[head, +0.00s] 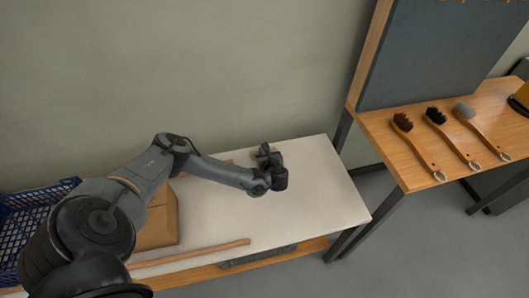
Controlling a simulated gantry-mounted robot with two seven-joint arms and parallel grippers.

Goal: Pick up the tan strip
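A long, thin tan strip (195,253) lies near the front edge of the white-topped table, running from lower left to the right. My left arm reaches in from the left over the table. My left gripper (268,156) is over the table's right half, behind and to the right of the strip, and apart from it. Its fingers are small and dark, so I cannot tell whether they are open. The strip's left end is partly hidden by my arm. My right gripper is not in view.
The white table (320,190) is clear on its right side. A cardboard box (158,222) stands behind my arm, and a blue crate (35,215) is at the far left. On the right, a wooden bench (400,160) holds three brushes before a grey board (430,50).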

